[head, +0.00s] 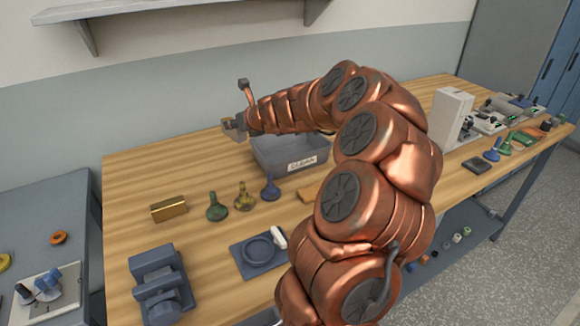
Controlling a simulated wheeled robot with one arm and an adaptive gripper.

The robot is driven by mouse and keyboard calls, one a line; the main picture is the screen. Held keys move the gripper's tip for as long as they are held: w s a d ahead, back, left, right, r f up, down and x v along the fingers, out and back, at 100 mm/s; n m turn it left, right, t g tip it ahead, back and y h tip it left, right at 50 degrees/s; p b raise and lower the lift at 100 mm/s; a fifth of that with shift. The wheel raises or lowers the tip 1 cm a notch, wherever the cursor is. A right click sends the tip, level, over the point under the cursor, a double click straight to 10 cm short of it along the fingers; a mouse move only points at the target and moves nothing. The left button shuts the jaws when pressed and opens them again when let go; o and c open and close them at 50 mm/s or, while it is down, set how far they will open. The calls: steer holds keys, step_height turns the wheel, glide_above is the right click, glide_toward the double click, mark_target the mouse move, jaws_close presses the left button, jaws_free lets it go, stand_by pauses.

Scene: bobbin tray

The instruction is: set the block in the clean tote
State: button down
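A brass-coloured rectangular block (169,209) lies on the left part of the wooden table. The grey clean tote (270,161) has a white "CLEAN" label on its front and stands toward the back of the table. My gripper (232,127) is at the back left of the tote, beside its left end, and well apart from the brass block. The gripper is small in view and seen from the side. I cannot tell if its fingers are open or hold anything. My arm hides the right end of the tote.
Green (217,207), olive (244,197) and blue (270,188) flasklike pieces stand in front of the tote. A blue-grey plate with a ring (259,250) and a grey machine (160,284) are nearer the front. A wall shelf (170,14) hangs above. The back left tabletop is clear.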

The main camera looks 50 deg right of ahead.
steer(key=s+d+f+m+h+b, duration=0.1)
steer(key=s+d+f+h+b, duration=0.2)
steer(key=d, duration=0.7)
steer(key=s+d+f+m+b, duration=0.1)
steer(key=s+d+b, duration=0.3)
steer(key=d, duration=0.6)
steer(key=shift+s+a+f+b, duration=0.1)
steer(key=shift+s+f+b, duration=0.15)
steer(key=shift+f, duration=1.3)
steer(key=shift+s+a+f+b, duration=0.1)
steer(key=shift+f+b, duration=0.1)
steer(key=shift+f, duration=1.4)
steer(key=shift+s+a+f+b, duration=0.1)
steer(key=shift+s+f+b, duration=0.15)
steer(key=shift+f, duration=1.3)
steer(key=c, duration=0.8)
jaws_free()
steer(key=shift+f, duration=0.1)
steer(key=shift+o, duration=0.2)
steer(key=shift+d, duration=0.1)
